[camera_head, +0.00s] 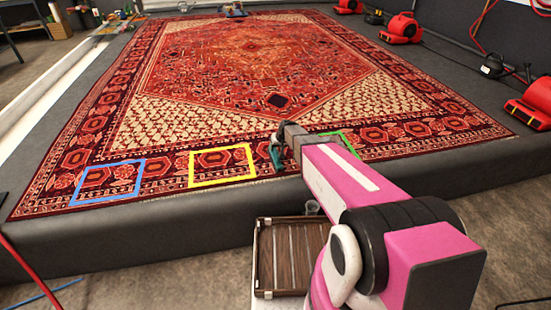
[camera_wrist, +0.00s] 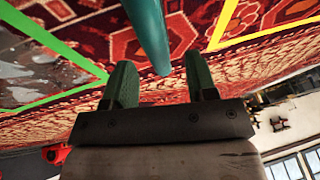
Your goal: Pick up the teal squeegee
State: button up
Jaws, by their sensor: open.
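The teal squeegee (camera_wrist: 150,35) shows in the wrist view as a smooth teal bar coming down from the top edge. Its lower end lies between the two green fingers of my gripper (camera_wrist: 160,62), a gap showing on each side. The rest of it is out of that view. In the head view, my gripper (camera_head: 277,152) is over the rug's near border, between the yellow and green outlines. Teal shows there too, but squeegee and fingers are hard to tell apart. My gripper is open and holds nothing.
The patterned red rug (camera_head: 240,60) lies on a dark raised platform. Blue (camera_head: 108,182), yellow (camera_head: 222,165) and green (camera_head: 345,143) outlines mark its near border; my arm partly hides the green one. A slatted wooden tray (camera_head: 257,258) stands below the platform. Red blowers (camera_head: 402,28) line the right side.

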aim_at(276, 149)
jog(key=x, duration=0.3)
jog(key=shift+f, duration=0.2)
grip_shut()
jog(key=shift+r, duration=0.15)
jog(key=shift+r, duration=0.6)
notch_tip(276, 149, up, 3)
jog(key=shift+f, duration=0.1)
jog(key=s+a+r, duration=0.6)
jog(key=a, duration=0.4)
jog(key=shift+r, duration=0.4)
